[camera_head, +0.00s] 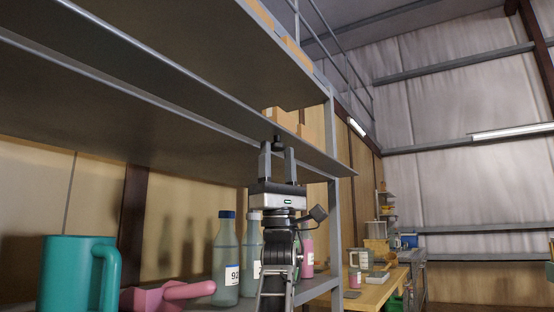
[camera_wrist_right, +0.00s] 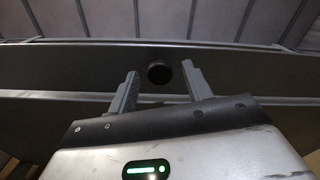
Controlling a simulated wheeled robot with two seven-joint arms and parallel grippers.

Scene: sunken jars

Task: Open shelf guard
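A long grey panel (camera_head: 150,110), which looks like the shelf guard, runs across the shelf unit above the bottles. A small dark round knob (camera_head: 278,141) shows at its edge. The knob also shows in the right wrist view (camera_wrist_right: 158,74), against a flat grey surface. My right gripper (camera_head: 277,150) points upward at the knob. Its two fingers (camera_wrist_right: 157,80) are apart, with the knob seen in the gap between their tips. I cannot tell whether the fingers reach around the knob or stop short of it. My left gripper is not in view.
Below the panel stand a teal mug (camera_head: 75,272), a pink scoop-like thing (camera_head: 165,296), a clear blue-capped bottle (camera_head: 227,260) and a pink bottle (camera_head: 307,252). A grey shelf post (camera_head: 334,200) rises right of my arm. A wooden table (camera_head: 375,292) stands farther right.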

